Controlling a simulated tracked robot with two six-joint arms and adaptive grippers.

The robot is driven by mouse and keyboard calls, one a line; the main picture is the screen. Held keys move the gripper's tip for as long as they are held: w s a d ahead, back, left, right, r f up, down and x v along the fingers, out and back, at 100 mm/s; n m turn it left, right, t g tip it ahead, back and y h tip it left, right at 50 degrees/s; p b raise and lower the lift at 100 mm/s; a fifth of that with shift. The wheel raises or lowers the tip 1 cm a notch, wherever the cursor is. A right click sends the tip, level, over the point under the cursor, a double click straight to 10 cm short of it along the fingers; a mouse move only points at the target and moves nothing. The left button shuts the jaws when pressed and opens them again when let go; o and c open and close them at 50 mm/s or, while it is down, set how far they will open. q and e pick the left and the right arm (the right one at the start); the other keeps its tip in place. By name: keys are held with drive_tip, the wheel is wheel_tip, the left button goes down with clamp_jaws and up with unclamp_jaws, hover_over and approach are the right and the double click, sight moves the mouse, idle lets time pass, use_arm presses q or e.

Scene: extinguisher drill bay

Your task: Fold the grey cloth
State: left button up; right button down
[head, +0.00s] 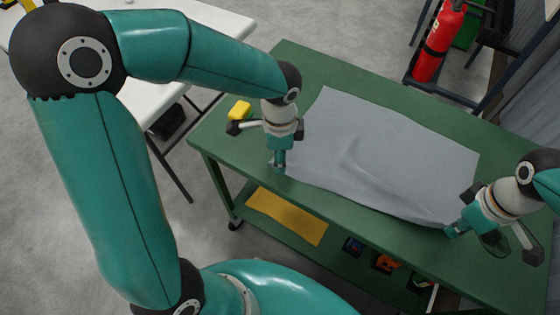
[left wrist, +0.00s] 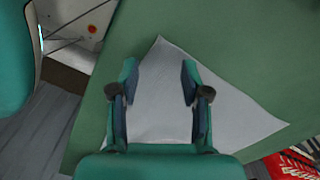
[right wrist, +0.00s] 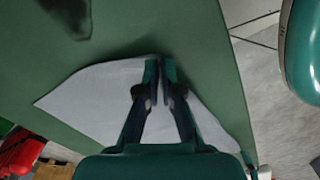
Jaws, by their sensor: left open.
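The grey cloth (head: 390,145) lies spread over the green table (head: 300,60), with a faint crease near its middle. My left gripper (head: 279,163) points down at the cloth's near left corner. In the left wrist view its fingers (left wrist: 160,70) stand apart, with the cloth (left wrist: 160,105) showing between them. My right gripper (head: 454,230) is at the near right corner, where the edge looks slightly bunched. In the right wrist view its fingertips (right wrist: 160,72) are close together at the corner of the cloth (right wrist: 100,95); the pinched part is hidden.
A yellow object (head: 239,111) stands on the table's left end, close to my left gripper. A yellow sheet (head: 288,216) and small items lie on the lower shelf. A white table (head: 215,20) is at the back left. A red extinguisher (head: 438,45) stands behind the table.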

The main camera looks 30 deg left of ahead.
use_arm(q)
drive_tip(key=shift+f, duration=0.5)
drive_tip(key=shift+f, duration=0.3)
clamp_jaws()
idle(0.3)
drive_tip(key=shift+r, duration=2.6)
